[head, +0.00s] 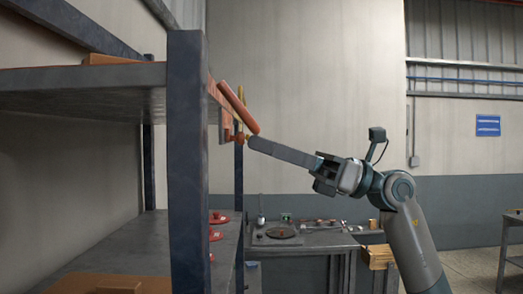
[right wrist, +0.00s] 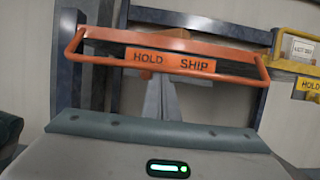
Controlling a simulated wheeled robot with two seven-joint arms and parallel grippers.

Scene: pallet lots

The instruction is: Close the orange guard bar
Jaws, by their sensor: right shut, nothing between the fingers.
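The orange guard bar (head: 240,108) is at the shelf's front, right of the dark blue post in the head view. It is tilted, running from upper left to lower right. In the right wrist view the guard bar (right wrist: 220,48) spans most of the picture and carries an orange plate (right wrist: 170,61) reading HOLD SHIP. My right gripper (head: 252,142) is shut and empty, its tips just below the bar's lower end. In the right wrist view its fingers rise toward the plate, which hides the tips. I cannot tell whether they touch the bar. My left gripper is not in view.
The dark blue shelf post (head: 187,170) and grey upper shelf (head: 85,88) stand to the left. A lower shelf holds red items (head: 216,217). A workbench (head: 305,240) with small objects stands behind. A yellow bar (right wrist: 292,69) is at the right in the wrist view.

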